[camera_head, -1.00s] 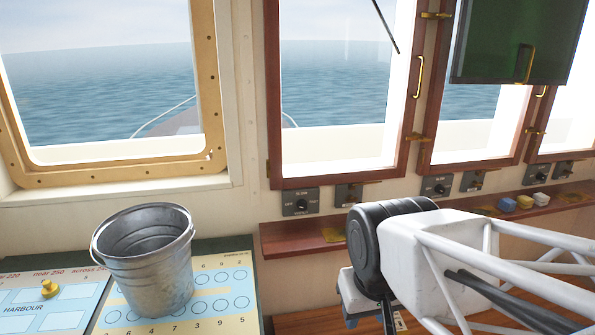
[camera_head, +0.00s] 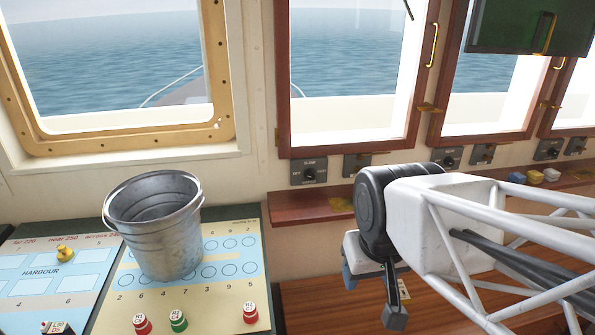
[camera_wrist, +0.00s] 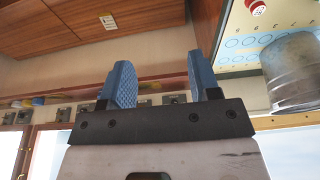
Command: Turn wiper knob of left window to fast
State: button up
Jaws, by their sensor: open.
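A dark square panel with a round black knob (camera_head: 309,174) is on the wall below the leftmost wood-framed window (camera_head: 283,100). Small pale lettering surrounds the knob, too small to read surely, and its setting cannot be told. My gripper (camera_head: 370,296) is lower and to the right of this knob, below the shelf and apart from it. In the wrist view its two blue fingers (camera_wrist: 158,80) are spread apart with nothing between them. That view is upside down, with several wall panels beyond the fingers.
More panels (camera_head: 447,159) line the wall to the right. A narrow red-brown shelf (camera_head: 295,210) juts out below the knob. Small coloured blocks (camera_head: 534,177) sit on the shelf at right.

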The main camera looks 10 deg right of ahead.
jog(key=w+a+f+n+t+y, duration=0.1)
jog(key=w+a+n+t, duration=0.15)
jog(key=w, duration=1.05)
jog(key=w+a+f+n+t, duration=0.1)
jog(key=w+t, duration=0.3)
jog(key=w, duration=0.8)
jog(key=n+t+h, duration=0.2)
jog(key=t+h, duration=0.3)
send_near(310, 176)
jog(key=shift+w+d+f+h, duration=0.1)
jog(key=shift+w+f+h, duration=0.15)
jog(key=shift+w, duration=0.45)
jog(key=shift+w, duration=0.15)
jog(key=shift+x, duration=3.7)
jog(key=shift+f, duration=0.1)
